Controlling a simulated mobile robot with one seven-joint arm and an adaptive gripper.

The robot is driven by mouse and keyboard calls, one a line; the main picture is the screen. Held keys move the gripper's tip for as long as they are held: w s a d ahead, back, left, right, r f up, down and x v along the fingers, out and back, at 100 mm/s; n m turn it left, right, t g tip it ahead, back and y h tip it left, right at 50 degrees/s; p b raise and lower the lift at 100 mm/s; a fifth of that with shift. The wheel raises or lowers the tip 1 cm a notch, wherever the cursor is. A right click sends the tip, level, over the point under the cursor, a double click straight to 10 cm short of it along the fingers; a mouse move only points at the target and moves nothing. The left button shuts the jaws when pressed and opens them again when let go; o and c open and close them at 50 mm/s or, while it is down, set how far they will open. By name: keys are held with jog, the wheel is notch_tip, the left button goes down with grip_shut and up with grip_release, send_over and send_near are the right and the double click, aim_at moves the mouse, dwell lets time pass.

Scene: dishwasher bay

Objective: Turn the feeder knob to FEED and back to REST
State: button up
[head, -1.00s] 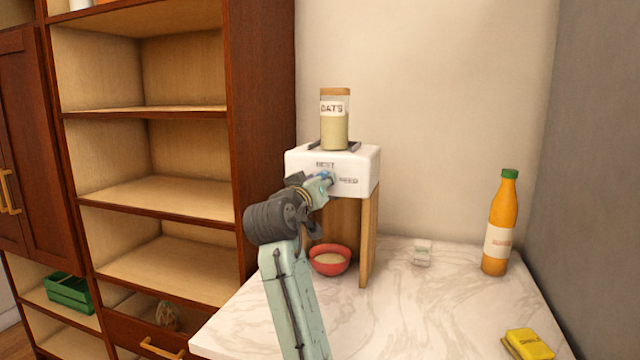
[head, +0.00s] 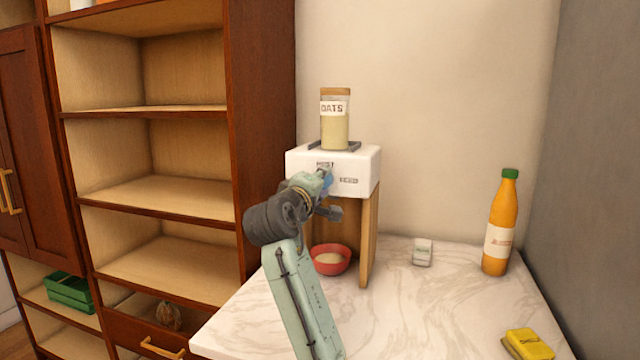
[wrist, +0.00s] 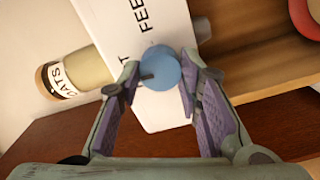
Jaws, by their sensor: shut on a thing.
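The white feeder (head: 365,165) stands on a wooden frame, with REST printed at its upper front and FEED to the right. Its round blue knob (wrist: 160,68) is in the wrist view, and a sliver shows in the head view (head: 328,182). My gripper (wrist: 160,80) is shut on the knob, one finger on each side. A dark mark on the knob faces left in the wrist view, towards the partly hidden REST word. The oats jar (head: 334,130) stands upright on top. A red bowl (head: 331,268) with pale contents sits below, partly behind my arm.
A tall wooden shelf unit (head: 262,140) stands to the left. A grey wall bounds the right.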

jog(key=shift+n, duration=0.6)
jog(key=o, duration=1.1)
jog(key=shift+o, duration=0.2)
jog(key=v, duration=1.2)
